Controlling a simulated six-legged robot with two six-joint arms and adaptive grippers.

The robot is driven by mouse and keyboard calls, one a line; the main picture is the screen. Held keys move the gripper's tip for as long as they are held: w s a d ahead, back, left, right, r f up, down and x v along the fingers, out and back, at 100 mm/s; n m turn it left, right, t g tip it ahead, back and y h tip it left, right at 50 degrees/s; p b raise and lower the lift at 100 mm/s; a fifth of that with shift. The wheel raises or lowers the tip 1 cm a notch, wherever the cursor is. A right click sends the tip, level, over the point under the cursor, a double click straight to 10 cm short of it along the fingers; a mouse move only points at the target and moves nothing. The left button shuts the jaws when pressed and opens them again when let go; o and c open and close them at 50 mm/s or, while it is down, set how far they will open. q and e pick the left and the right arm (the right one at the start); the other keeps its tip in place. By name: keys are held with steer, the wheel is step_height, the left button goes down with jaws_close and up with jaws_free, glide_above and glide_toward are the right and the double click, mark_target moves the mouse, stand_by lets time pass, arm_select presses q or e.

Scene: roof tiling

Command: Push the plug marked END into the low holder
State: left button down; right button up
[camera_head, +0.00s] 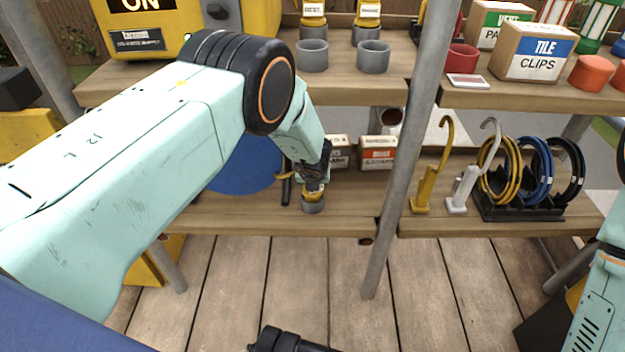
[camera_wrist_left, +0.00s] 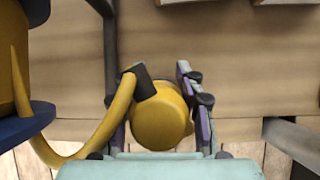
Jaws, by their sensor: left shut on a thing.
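My left gripper (camera_head: 316,180) is over the lower shelf, pointing down, shut on a yellow plug (camera_head: 313,194). In the left wrist view the round yellow plug (camera_wrist_left: 160,122) sits between the fingers (camera_wrist_left: 165,112). A yellow cable (camera_wrist_left: 112,122) runs from its black collar towards the left. I cannot read an END mark on it. The low holder (camera_head: 312,206), a grey cup, stands on the lower shelf right under the plug. The plug's lower end meets the holder's rim or is in it; how deep I cannot tell.
A blue drum (camera_head: 243,168) stands left of the gripper. Two boxes (camera_head: 378,152) are behind it. A grey post (camera_head: 401,150) rises to its right, then hooked tools (camera_head: 429,185) and coiled cables (camera_head: 505,170). Grey cups (camera_head: 373,56) stand on the upper shelf (camera_head: 350,88).

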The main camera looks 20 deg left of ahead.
arm_select(q)
steer(key=shift+f, duration=0.4)
stand_by(0.6)
steer(key=shift+r+p, duration=0.75)
steer(key=shift+r, duration=0.15)
steer(key=shift+f+b, duration=0.6)
steer(key=shift+f, duration=0.35)
stand_by(0.8)
steer(key=c, duration=1.1)
jaws_free()
steer(key=p+v, duration=0.2)
steer(key=v, duration=0.1)
steer(key=shift+p, duration=0.3)
steer(key=shift+p+v, duration=0.85)
steer(key=shift+v, duration=0.45)
steer(key=p+v, duration=0.2)
steer(key=v, duration=0.3)
steer(key=shift+s+r, duration=0.2)
